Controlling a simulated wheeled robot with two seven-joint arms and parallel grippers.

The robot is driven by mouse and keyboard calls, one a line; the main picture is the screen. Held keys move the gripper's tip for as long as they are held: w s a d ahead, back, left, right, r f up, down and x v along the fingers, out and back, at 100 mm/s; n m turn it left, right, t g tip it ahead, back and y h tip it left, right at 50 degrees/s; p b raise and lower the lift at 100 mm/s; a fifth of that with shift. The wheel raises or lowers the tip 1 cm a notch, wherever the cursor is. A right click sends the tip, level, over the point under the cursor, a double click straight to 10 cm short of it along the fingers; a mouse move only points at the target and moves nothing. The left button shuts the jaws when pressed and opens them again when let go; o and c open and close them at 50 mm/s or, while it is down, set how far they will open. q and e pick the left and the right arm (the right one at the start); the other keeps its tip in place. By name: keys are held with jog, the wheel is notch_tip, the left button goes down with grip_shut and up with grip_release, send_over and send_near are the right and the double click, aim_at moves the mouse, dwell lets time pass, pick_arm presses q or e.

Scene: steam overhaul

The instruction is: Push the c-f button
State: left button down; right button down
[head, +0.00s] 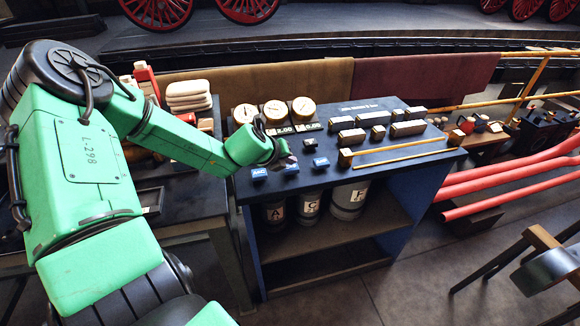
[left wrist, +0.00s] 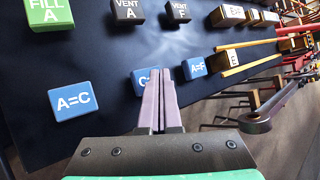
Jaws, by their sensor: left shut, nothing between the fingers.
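A row of three blue buttons sits near the front edge of the dark panel. The middle blue button (left wrist: 146,76) starts with "C=" in the left wrist view; the rest of its label is hidden behind my fingers. The A=C button (left wrist: 73,101) is to its left and the A=F button (left wrist: 194,68) to its right. My left gripper (left wrist: 160,84) is shut and empty, its tips at the middle button. I cannot tell whether they touch it. In the head view, my left gripper (head: 287,161) hovers over the front of the panel. My right gripper is not in view.
A green FILL A button (left wrist: 49,13) and black VENT A (left wrist: 128,11) and VENT F (left wrist: 177,11) buttons lie behind the blue row. Three round gauges (head: 274,112) stand at the panel's back. Labelled canisters (head: 348,198) stand on the shelf below.

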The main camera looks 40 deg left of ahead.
aim_at(290, 170)
pick_arm(q)
jog(key=shift+f, duration=0.6)
dwell(0.3)
jog(key=shift+r+p, duration=0.45)
jog(key=shift+r, duration=0.25)
notch_tip(290, 170, up, 6)
jog(key=p, duration=0.6)
dwell(0.3)
